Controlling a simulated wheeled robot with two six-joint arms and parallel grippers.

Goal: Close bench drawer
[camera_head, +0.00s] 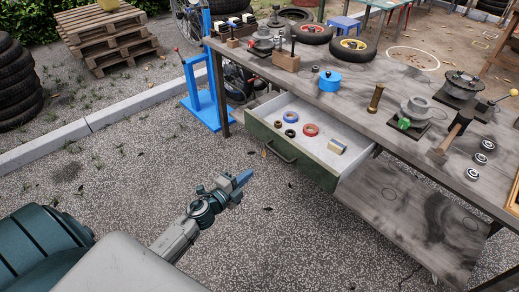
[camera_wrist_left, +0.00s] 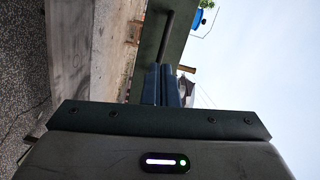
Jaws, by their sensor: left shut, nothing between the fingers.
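The bench drawer (camera_head: 322,140) stands pulled out of the workbench, with a green front (camera_head: 320,173) and a dark bar handle (camera_head: 280,152). Inside lie a blue ring (camera_head: 290,117), a red ring (camera_head: 311,130), small dark rings and a small box (camera_head: 337,147). My left gripper (camera_head: 245,177) is shut and empty, in front of the drawer and apart from the handle in the head view. In the left wrist view its fingers (camera_wrist_left: 161,86) point toward the green drawer front (camera_wrist_left: 149,42); the gap is hard to judge. My right gripper is not in view.
The grey workbench top (camera_head: 395,90) holds a blue pot (camera_head: 330,81), wheels, a brass cylinder (camera_head: 376,98) and a hammer (camera_head: 455,133). A lower shelf (camera_head: 420,210) lies under the bench. A blue stand (camera_head: 203,95) is beyond the left end. The gravel before the drawer is clear.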

